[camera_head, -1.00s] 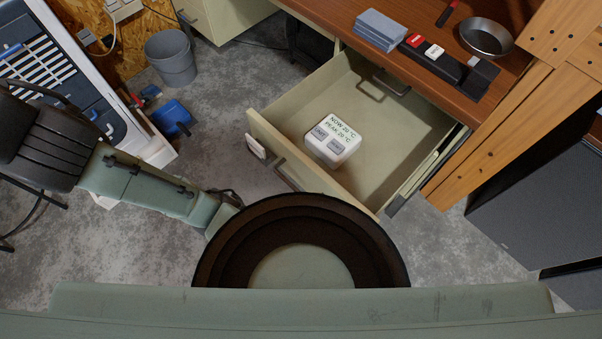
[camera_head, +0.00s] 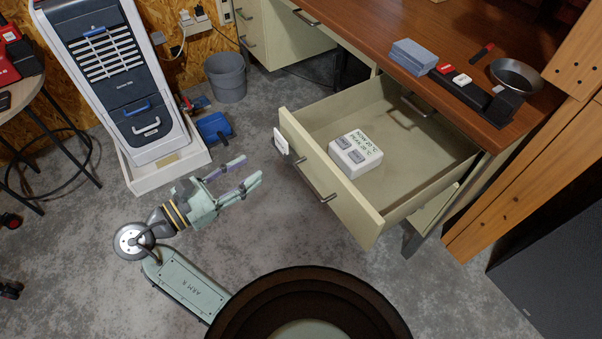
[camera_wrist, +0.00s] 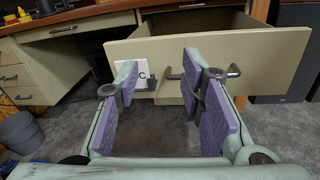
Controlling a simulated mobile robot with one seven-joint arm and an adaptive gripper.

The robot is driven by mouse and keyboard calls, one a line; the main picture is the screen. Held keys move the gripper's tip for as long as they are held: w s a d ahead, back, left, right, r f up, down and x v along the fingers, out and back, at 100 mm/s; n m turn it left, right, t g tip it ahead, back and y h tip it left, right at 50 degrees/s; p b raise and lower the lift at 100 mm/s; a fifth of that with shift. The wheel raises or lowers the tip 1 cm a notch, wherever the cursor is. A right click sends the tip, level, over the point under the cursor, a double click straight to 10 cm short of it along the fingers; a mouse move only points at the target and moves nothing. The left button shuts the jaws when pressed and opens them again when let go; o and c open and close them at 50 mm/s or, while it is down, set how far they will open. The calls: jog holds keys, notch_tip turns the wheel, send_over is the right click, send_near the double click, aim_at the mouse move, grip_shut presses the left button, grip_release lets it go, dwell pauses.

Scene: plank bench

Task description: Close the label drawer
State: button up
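The cream label drawer (camera_head: 350,205) stands pulled far out under the brown desk top. Its front has a bar handle (camera_head: 315,182) and a white label (camera_head: 281,142) near the left end. In the wrist view the label (camera_wrist: 142,76) shows a letter C, left of the handle (camera_wrist: 232,73). A white boxy device with display text (camera_head: 356,154) lies inside near the front. My gripper (camera_head: 248,170) is open and empty, left of the drawer front and apart from it.
The desk top (camera_head: 450,50) holds blue stacked items (camera_head: 414,56), a dark tray (camera_head: 473,97) and a metal pan (camera_head: 516,76). A wooden post (camera_head: 520,165) stands at the right. A grey bin (camera_head: 226,78) and a blue dustpan (camera_head: 214,128) are at the left. Floor before the drawer is clear.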

aim_at(319, 156)
jog(key=shift+g+h, duration=0.7)
jog(key=shift+h, duration=0.2)
jog(key=s+d, duration=0.1)
jog(key=s+d+f, duration=0.1)
jog(key=s, duration=0.1)
jog(key=shift+s+f, duration=0.1)
jog(key=shift+s, duration=0.15)
jog(key=shift+c, duration=1.3)
jog(key=shift+w+d, duration=0.1)
jog(key=shift+d, duration=0.25)
jog(key=shift+c, duration=0.7)
jog(key=x, duration=1.3)
jog(key=shift+w+d, duration=0.1)
jog(key=shift+w, duration=0.05)
grip_shut()
jog(key=shift+w+d, duration=0.3)
jog(key=shift+d, duration=0.1)
jog(key=p+x, duration=0.9)
jog(key=x, duration=1.3)
jog(key=shift+w+d, duration=0.15)
jog(key=shift+d, duration=0.15)
jog(key=shift+a, duration=0.1)
